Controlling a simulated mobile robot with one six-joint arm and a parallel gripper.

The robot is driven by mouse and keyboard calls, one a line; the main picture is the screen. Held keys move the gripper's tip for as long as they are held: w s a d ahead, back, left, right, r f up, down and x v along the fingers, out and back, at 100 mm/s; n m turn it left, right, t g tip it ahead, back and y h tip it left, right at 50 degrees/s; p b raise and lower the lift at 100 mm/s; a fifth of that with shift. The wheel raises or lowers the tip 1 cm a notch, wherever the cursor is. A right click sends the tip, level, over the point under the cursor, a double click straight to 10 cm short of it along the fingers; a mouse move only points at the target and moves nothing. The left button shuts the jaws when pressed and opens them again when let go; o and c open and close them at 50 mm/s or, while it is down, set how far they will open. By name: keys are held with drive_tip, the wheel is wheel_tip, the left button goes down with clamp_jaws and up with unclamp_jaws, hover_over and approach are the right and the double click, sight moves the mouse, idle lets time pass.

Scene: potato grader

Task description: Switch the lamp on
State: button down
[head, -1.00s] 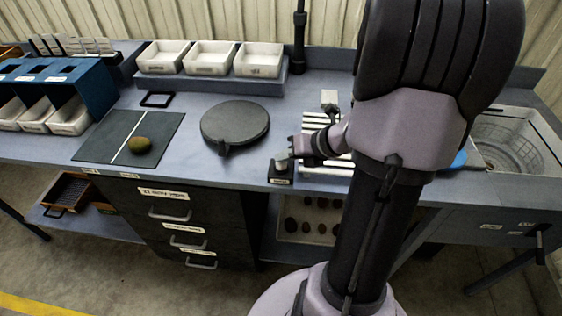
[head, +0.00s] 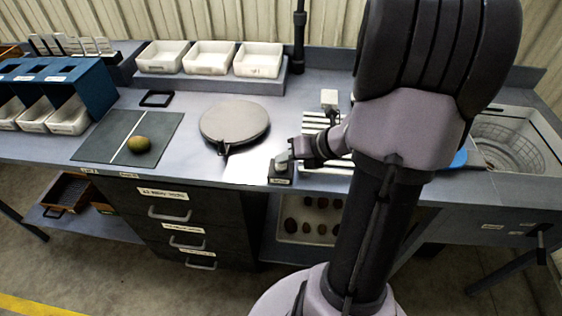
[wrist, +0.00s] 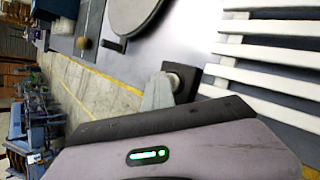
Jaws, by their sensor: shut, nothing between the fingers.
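A small black switch box (head: 281,179) with a pale round knob (head: 281,165) stands near the front edge of the bench. My gripper (head: 287,158) is shut and empty, its tip at the knob. In the wrist view the grey fingers (wrist: 158,93) lie against or just beside the metal knob (wrist: 178,82) on the black box (wrist: 188,78); I cannot tell if they touch. A black post (head: 299,38), perhaps the lamp's, rises at the back, its top out of view. Bright light falls on the round plate (head: 235,122) and the bench before it.
A white slatted rack (head: 318,124) is right of the box, partly behind my arm. A dark mat (head: 103,138) with a potato (head: 139,145) lies left. White bins (head: 209,58) stand at the back. A wire basket (head: 515,143) sits in the right-hand basin.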

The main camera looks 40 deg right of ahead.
sight(284, 166)
drive_tip(key=shift+a, duration=0.1)
drive_tip(key=shift+r+p, duration=0.35)
drive_tip(key=shift+p, duration=0.1)
wheel_tip(284, 166, up, 6)
drive_tip(key=p, duration=0.6)
